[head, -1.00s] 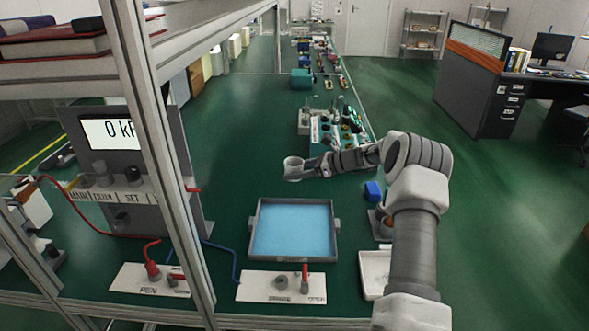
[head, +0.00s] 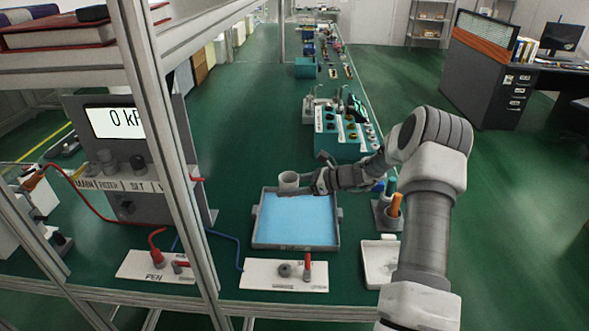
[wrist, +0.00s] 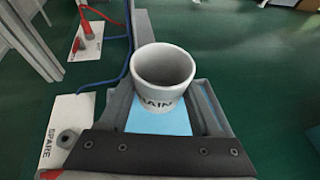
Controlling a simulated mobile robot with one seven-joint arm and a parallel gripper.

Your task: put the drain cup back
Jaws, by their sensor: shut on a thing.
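The drain cup (head: 289,181) is a small pale grey cup, held upright by my gripper (head: 305,183). It appears above the far edge of a grey tray (head: 256,227) with a light blue inside. In the wrist view the cup (wrist: 162,82) shows dark lettering ending in "AIN", and its inside looks empty. I cannot tell the gap between cup and tray.
A white plate (head: 262,280) with a red lever and a round fitting lies in front of the tray. A white dish (head: 378,262) and a holder with an orange-handled tool (head: 395,206) stand at the right. A metal frame post (head: 165,120) rises at the left.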

